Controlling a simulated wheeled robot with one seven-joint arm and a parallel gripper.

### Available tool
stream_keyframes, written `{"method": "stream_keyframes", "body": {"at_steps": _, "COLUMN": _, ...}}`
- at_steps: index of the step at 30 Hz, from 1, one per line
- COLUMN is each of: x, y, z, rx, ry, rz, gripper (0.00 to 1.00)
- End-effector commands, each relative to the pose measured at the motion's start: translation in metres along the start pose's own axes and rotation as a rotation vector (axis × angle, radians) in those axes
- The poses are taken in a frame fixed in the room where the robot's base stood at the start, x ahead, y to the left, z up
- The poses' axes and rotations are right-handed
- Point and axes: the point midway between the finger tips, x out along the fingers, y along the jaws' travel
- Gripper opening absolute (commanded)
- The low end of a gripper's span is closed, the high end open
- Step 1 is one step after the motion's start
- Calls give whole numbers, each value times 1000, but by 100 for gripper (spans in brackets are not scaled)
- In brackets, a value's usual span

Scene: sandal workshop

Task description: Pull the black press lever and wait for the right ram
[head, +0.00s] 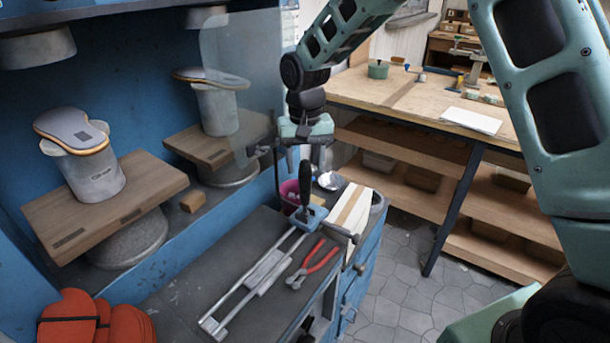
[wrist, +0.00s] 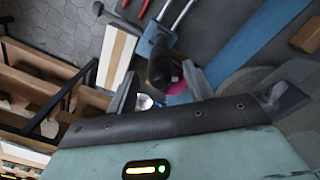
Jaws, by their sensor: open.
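The black press lever (head: 306,183) stands upright from a blue block at the end of a metal linkage on the bench. My gripper (head: 304,158) is above the lever, fingers pointing down. In the wrist view the lever's black knob (wrist: 160,66) shows between the open fingers of my gripper (wrist: 160,92); I cannot tell whether they touch it. The right ram (head: 207,16), a grey cylinder, hangs at the top, apart from the sandal (head: 212,78) below it. The left ram (head: 38,48) hangs above another sandal (head: 72,130), also with a gap.
Red-handled pliers (head: 312,264) lie right of the linkage. A pink cup (head: 289,196) and a metal bowl (head: 332,181) stand behind the lever. A clear panel (head: 235,65) hangs left of my arm. A wooden workbench (head: 400,98) stands at the back right.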

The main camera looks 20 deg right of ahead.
Motion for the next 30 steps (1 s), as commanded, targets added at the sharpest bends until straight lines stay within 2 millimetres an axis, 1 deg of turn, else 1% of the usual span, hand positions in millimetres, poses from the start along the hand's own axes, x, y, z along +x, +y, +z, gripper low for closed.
{"method": "stream_keyframes", "body": {"at_steps": 3, "x": 21, "y": 0, "z": 1, "rx": -1, "ry": -3, "rz": 1, "gripper": 52}}
{"method": "stream_keyframes", "body": {"at_steps": 6, "x": 35, "y": 0, "z": 1, "rx": 1, "ry": -3, "rz": 1, "gripper": 52}}
{"method": "stream_keyframes", "body": {"at_steps": 9, "x": 44, "y": 0, "z": 0, "rx": 0, "ry": -1, "rz": 0, "gripper": 52}}
{"method": "stream_keyframes", "body": {"at_steps": 13, "x": 50, "y": 0, "z": 0, "rx": 0, "ry": 0, "rz": 0, "gripper": 52}}
{"method": "stream_keyframes", "body": {"at_steps": 21, "x": 51, "y": 0, "z": 0, "rx": 0, "ry": 1, "rz": 0, "gripper": 52}}
{"method": "stream_keyframes", "body": {"at_steps": 23, "x": 51, "y": 0, "z": 0, "rx": 0, "ry": 1, "rz": 0, "gripper": 35}}
{"method": "stream_keyframes", "body": {"at_steps": 24, "x": 50, "y": 0, "z": 0, "rx": 0, "ry": 1, "rz": 0, "gripper": 24}}
{"method": "stream_keyframes", "body": {"at_steps": 27, "x": 50, "y": 0, "z": 0, "rx": 0, "ry": 1, "rz": 0, "gripper": 0}}
{"method": "stream_keyframes", "body": {"at_steps": 30, "x": 50, "y": 0, "z": 0, "rx": 0, "ry": 2, "rz": -1, "gripper": 0}}
